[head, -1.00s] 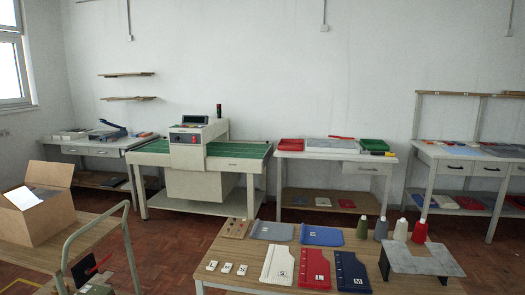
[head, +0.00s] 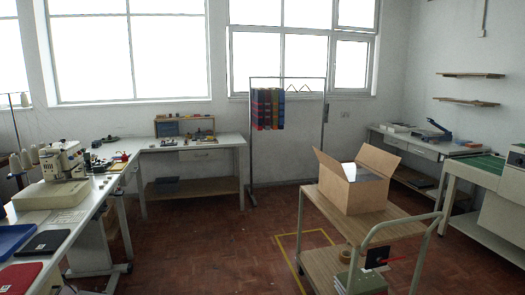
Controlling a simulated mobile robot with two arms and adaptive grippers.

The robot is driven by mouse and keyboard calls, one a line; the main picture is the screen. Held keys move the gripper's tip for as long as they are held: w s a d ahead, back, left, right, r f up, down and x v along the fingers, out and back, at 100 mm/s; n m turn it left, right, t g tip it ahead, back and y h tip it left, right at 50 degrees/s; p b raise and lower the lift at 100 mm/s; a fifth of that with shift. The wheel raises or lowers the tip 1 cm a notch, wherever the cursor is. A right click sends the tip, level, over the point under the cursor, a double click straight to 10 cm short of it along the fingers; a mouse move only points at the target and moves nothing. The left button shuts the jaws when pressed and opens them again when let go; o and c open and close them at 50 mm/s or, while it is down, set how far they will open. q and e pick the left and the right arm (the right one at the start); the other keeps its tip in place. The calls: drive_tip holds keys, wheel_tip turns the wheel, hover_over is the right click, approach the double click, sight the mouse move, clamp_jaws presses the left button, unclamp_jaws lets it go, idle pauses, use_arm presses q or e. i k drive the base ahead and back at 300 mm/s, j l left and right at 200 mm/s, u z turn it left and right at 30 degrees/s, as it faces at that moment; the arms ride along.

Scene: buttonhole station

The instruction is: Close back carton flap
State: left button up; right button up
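An open brown cardboard carton (head: 352,193) stands on the top shelf of a wooden cart in the head view, right of centre. One flap (head: 330,164) sticks up and out at its left, and another flap (head: 378,160) stands raised at its far right side. Something white and grey shows inside the opening. I cannot tell for sure which flap is the back one. Neither of my grippers is in view.
The cart (head: 395,235) has a grey-green handle rail on its near right side. A yellow floor outline (head: 290,250) lies left of it. A bench with a sewing machine (head: 62,170) runs along the left. Open red floor lies between bench and cart.

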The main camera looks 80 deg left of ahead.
sight(330, 163)
drive_tip(key=u, duration=2.15)
drive_tip(key=i+u, duration=0.15)
